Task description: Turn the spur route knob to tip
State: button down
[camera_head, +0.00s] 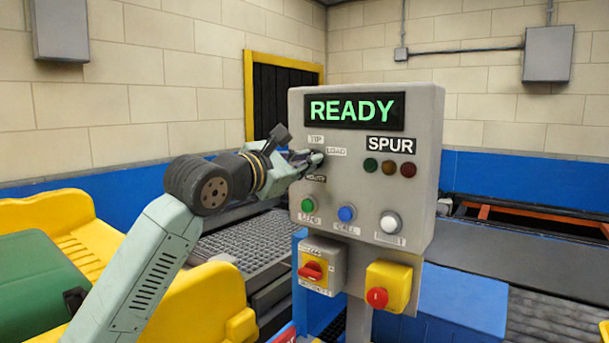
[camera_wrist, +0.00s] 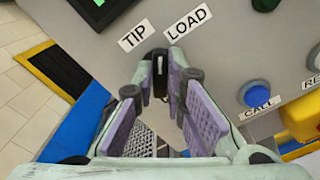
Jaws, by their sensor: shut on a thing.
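The spur route knob is a small black knob with a white mark, between my fingertips in the wrist view (camera_wrist: 158,62). Its labels TIP (camera_wrist: 137,36) and LOAD (camera_wrist: 188,24) lie just beyond it; I cannot tell exactly which label the mark points to. My gripper (camera_wrist: 163,84) is shut on the knob, one lilac pad on each side. In the head view my gripper (camera_head: 312,159) meets the grey control panel (camera_head: 436,150) below the TIP label and beside LOAD, and mostly hides the knob. A third label below is partly covered.
The panel has a READY display (camera_head: 353,110), three small lamps, and green (camera_head: 308,205), blue (camera_head: 347,214) and white (camera_head: 390,222) buttons. A red rotary switch (camera_head: 312,271) and a red stop button (camera_head: 377,298) sit below. Conveyors run behind the panel on both sides.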

jog(key=shift+n+b, duration=2.55)
jog(key=shift+n, duration=1.05)
jog(key=shift+a+r, duration=0.1)
jog(key=c, duration=1.6)
grip_release()
jog(key=shift+c, duration=0.2)
jog(key=v, duration=1.2)
